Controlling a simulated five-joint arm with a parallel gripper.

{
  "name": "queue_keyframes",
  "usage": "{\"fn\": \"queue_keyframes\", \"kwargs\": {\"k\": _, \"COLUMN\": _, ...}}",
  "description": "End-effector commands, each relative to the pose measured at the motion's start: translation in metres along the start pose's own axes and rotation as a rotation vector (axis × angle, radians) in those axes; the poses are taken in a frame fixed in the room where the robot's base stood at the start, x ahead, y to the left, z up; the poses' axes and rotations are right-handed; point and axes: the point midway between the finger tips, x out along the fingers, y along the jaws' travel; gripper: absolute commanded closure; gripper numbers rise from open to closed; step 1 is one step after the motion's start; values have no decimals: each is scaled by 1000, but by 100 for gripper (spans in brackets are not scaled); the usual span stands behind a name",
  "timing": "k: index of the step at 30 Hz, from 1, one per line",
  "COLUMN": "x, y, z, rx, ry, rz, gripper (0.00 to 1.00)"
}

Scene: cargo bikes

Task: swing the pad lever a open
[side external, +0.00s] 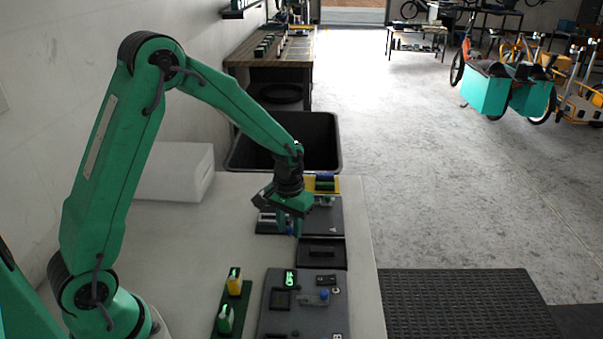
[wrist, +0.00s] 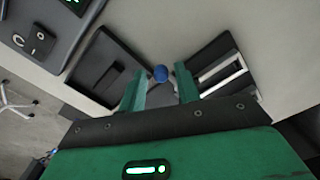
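A blue round knob (wrist: 160,73) shows in the wrist view between and just beyond my fingertips; it looks like the end of a lever, but its arm is hidden. I cannot tell for sure that it is pad lever a. My gripper (wrist: 159,82) has its two green fingers apart, with clear gaps on both sides of the knob. In the side view my gripper (side external: 288,222) points down at the far part of the bench, and a bit of blue (side external: 290,230) shows beside its fingers.
A black tray (side external: 321,253) lies just in front of my gripper. A grey panel (side external: 270,325) with a blue knob (side external: 324,295) is nearer. A green strip with yellow and green pieces (side external: 234,284) lies beside it. A dark bin (side external: 330,160) stands beyond the bench.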

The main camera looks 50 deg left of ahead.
Motion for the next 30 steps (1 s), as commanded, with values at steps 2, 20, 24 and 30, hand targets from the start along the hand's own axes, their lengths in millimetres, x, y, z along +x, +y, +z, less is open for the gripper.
{"fn": "queue_keyframes", "kwargs": {"k": 2, "x": -7, "y": 0, "z": -1, "rx": -1, "ry": 3, "rz": 1, "gripper": 67}}
{"fn": "queue_keyframes", "kwargs": {"k": 20, "x": -38, "y": 0, "z": 0, "rx": -1, "ry": 1, "rz": 0, "gripper": 67}}
{"fn": "queue_keyframes", "kwargs": {"k": 24, "x": -38, "y": 0, "z": 0, "rx": -1, "ry": 1, "rz": 0, "gripper": 67}}
{"fn": "queue_keyframes", "kwargs": {"k": 30, "x": -47, "y": 0, "z": 0, "rx": -1, "ry": 1, "rz": 0, "gripper": 67}}
